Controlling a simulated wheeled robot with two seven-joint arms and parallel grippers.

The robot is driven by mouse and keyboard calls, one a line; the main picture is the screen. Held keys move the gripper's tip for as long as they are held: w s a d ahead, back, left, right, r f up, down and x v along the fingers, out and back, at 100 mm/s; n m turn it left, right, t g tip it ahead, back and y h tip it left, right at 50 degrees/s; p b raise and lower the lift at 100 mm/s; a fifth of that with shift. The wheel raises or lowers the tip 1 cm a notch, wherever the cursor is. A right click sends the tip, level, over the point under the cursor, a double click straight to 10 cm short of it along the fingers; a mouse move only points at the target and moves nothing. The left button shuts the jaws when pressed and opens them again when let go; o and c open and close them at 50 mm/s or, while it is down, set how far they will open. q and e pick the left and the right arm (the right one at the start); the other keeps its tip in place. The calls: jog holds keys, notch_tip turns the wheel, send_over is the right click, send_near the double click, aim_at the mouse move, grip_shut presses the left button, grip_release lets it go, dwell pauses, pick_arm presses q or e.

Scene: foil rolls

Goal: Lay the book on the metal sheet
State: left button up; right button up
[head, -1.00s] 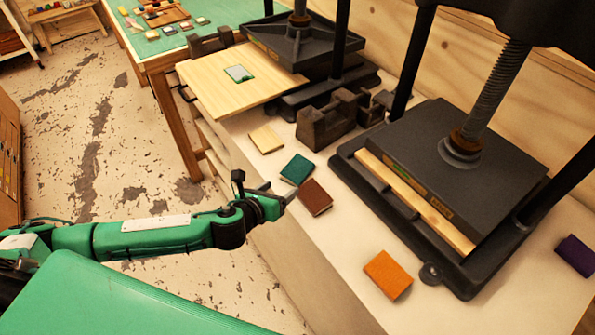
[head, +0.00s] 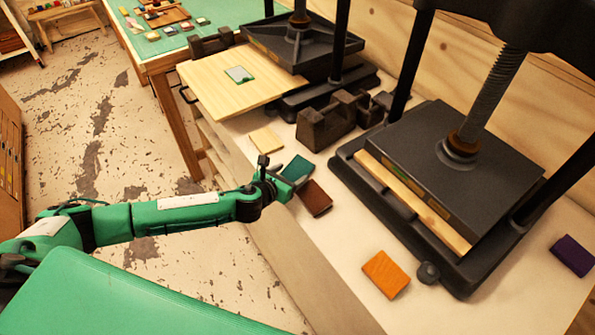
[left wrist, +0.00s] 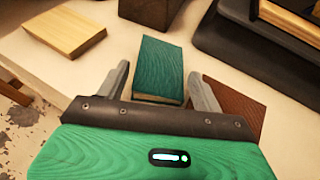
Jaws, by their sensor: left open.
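A green book (head: 298,167) lies flat on the pale bench, and it also shows in the left wrist view (left wrist: 159,68). My left gripper (head: 285,182) is open and empty at the book's near end. In the left wrist view the fingers (left wrist: 159,88) stand on either side of that end, with the book lying ahead between them. Whether they touch it I cannot tell. A small shiny metal sheet (head: 239,73) with a green edge lies on the light wooden board (head: 210,88) by the far press. My right gripper is not in view.
A brown book (head: 316,199) lies close beside the green one, next to my right-hand finger in the wrist view. A pale yellow book (head: 266,140), an orange book (head: 386,274) and a purple book (head: 572,255) lie apart. A black press (head: 455,165) and dark blocks (head: 328,122) stand behind.

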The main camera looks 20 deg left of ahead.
aim_at(300, 167)
pick_arm(q)
jog(key=shift+p+x, duration=0.6)
jog(key=shift+x, duration=1.8)
jog(key=c, duration=0.7)
jog(key=shift+c, duration=0.2)
